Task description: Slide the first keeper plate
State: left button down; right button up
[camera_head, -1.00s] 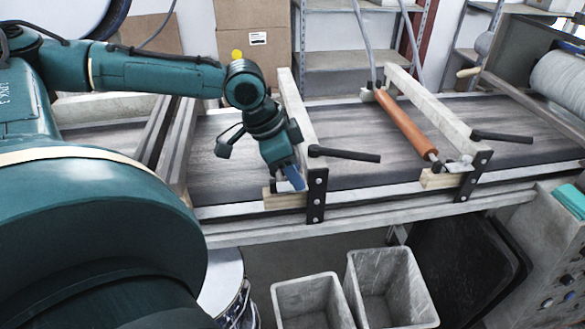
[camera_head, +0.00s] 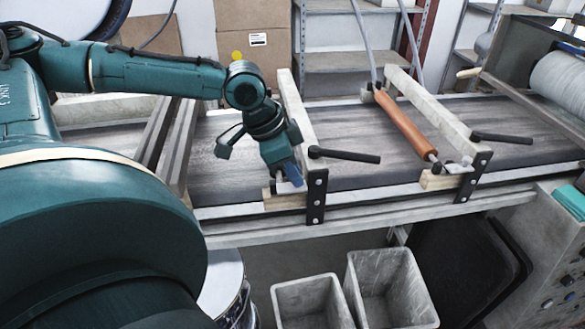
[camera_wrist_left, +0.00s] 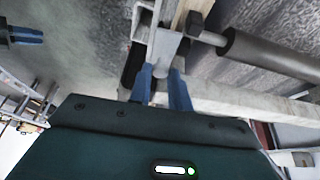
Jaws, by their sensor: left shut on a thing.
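My left gripper (camera_head: 289,173) reaches down from the left arm to the near end of the first crossbar. Its blue fingers are shut on a small pale grey metal piece, which looks like the first keeper plate (camera_head: 290,187). In the left wrist view the left gripper (camera_wrist_left: 162,88) has one finger on each side of the grey plate (camera_wrist_left: 165,50). A wooden block (camera_head: 284,203) sits just below, beside a black bolted bracket (camera_head: 317,196). What looks like my right gripper (camera_wrist_left: 25,35) shows at the left wrist view's edge; its opening is unclear.
A black handle (camera_head: 345,155) sticks out right of the first crossbar (camera_head: 297,115). An orange roller (camera_head: 405,122) lies along the second crossbar (camera_head: 430,112). The dark conveyor belt (camera_head: 350,120) is clear between them. Two grey bins (camera_head: 308,290) stand below.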

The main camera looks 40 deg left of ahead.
pick_arm(q)
jog(key=shift+w+a, duration=0.9)
jog(key=shift+a, duration=0.3)
jog(key=shift+w+r, duration=0.1)
jog(key=c, duration=1.3)
grip_release()
jog(key=shift+a, duration=0.1)
